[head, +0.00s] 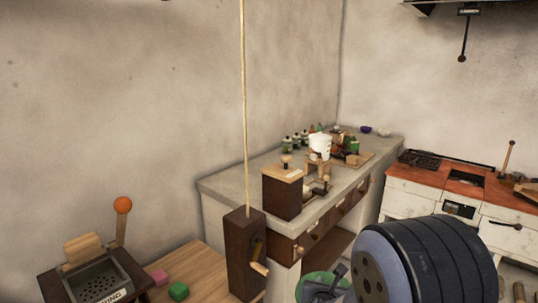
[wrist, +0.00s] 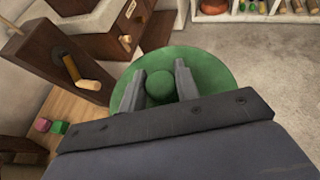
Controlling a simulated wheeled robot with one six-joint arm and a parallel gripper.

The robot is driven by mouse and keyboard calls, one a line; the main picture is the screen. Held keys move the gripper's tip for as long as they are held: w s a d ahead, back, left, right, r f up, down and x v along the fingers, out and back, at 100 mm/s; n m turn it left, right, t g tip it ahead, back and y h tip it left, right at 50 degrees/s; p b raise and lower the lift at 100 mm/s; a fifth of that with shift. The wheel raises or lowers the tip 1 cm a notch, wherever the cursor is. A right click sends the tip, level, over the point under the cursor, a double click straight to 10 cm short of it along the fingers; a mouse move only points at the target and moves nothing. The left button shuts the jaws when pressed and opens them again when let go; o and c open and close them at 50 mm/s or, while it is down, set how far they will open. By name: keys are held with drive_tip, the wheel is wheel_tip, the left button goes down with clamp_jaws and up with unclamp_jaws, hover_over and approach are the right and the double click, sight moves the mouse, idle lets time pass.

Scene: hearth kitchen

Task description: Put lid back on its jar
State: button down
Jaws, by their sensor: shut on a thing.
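The green round lid (wrist: 205,65) has a round green knob (wrist: 160,87) at its centre. My gripper (wrist: 161,80) is shut on this knob, one finger on each side, and the lid's disc shows beyond and around the fingers. In the head view the lid (head: 316,284) shows at the bottom, partly hidden by my gripper (head: 325,288) and arm. It is held in front of the stone counter. I cannot make out for sure which vessel is its jar; several small green-and-white jars (head: 294,142) stand far back on the counter.
A dark wooden post with a crank (head: 243,255) and a rope stands left of my gripper. The stone counter (head: 240,180) holds a wooden box (head: 283,190) and a white pot (head: 320,145). Pink (head: 159,277) and green (head: 178,291) blocks lie on a wooden table at lower left.

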wheel_tip(320, 180, up, 8)
drive_tip(key=p, duration=0.6)
drive_tip(key=shift+f, duration=0.2)
drive_tip(key=shift+a, duration=0.15)
